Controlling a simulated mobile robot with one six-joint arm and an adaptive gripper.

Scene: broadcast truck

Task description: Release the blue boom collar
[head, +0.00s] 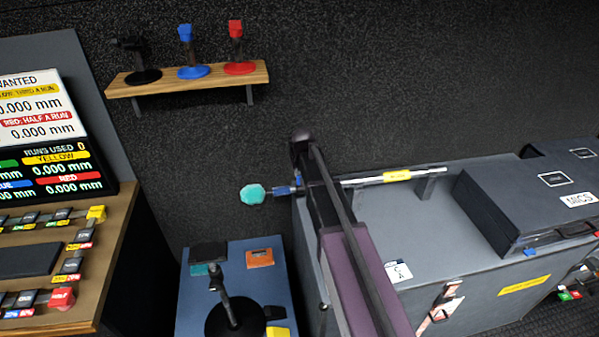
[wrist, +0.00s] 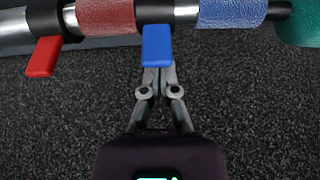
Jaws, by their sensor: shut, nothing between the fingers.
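The boom pole runs across the top of the wrist view, with a silver tube, a red section (wrist: 105,16) and a blue section (wrist: 232,12). The blue boom collar is a black ring with a flat blue lever (wrist: 157,45) hanging down from it. My gripper (wrist: 158,74) is shut and empty, its fingertips at the lower end of the blue lever; I cannot tell whether they touch. In the head view the boom pole (head: 362,181) lies level over a grey case, its blue part (head: 284,190) left of my arm, which hides the pole's middle.
A second collar with a red lever (wrist: 44,57) sits left of the blue one. The pole's teal end (head: 252,194) sticks out past the grey case (head: 440,215). A shelf (head: 200,80) holds black, blue and red stands. A joystick (head: 228,305) and a display panel (head: 45,130) are at left.

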